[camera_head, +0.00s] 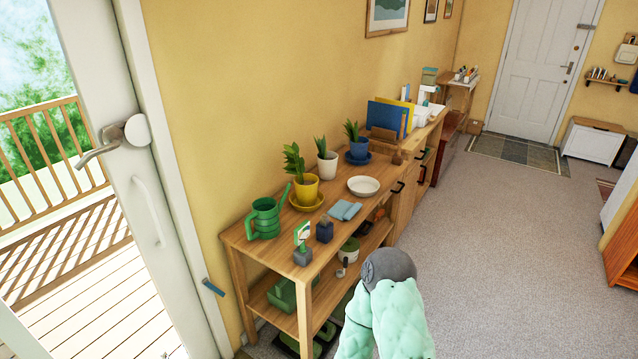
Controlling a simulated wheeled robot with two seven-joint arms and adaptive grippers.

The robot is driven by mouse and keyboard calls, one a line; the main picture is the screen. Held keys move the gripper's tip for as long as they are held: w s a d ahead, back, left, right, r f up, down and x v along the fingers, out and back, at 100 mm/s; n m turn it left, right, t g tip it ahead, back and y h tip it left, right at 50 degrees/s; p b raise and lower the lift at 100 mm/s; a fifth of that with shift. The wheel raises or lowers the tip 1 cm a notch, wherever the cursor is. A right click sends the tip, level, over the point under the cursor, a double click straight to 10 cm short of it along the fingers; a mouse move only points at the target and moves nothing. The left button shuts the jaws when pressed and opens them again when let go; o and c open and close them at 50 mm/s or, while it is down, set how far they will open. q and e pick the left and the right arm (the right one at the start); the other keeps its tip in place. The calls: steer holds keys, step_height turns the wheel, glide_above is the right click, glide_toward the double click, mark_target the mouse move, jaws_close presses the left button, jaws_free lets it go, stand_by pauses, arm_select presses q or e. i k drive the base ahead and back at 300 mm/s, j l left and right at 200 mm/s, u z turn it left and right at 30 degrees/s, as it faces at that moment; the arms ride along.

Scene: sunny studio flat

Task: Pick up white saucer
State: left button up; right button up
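The white saucer (364,187) is a shallow round dish. It lies upright and empty on the top of a wooden potting bench (262,250) along the yellow wall, near the bench's front edge. Nothing covers it. Neither of my grippers is in view. A mint-green part of my arm with a dark grey round cap shows at the bottom centre, in front of the bench and well apart from the saucer.
Near the saucer stand a yellow pot (306,190), a white pot (327,168), a blue pot (358,148), a folded blue cloth (345,210) and a green watering can (264,219). A glass door (150,195) is at left. The carpet (500,260) at right is clear.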

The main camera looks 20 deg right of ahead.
mark_target(364, 186)
steer(key=i+l+u, duration=0.2)
steer(key=l+u, duration=0.3)
steer(key=l, duration=0.75)
steer(key=l+u, duration=0.5)
steer(key=l, duration=0.8)
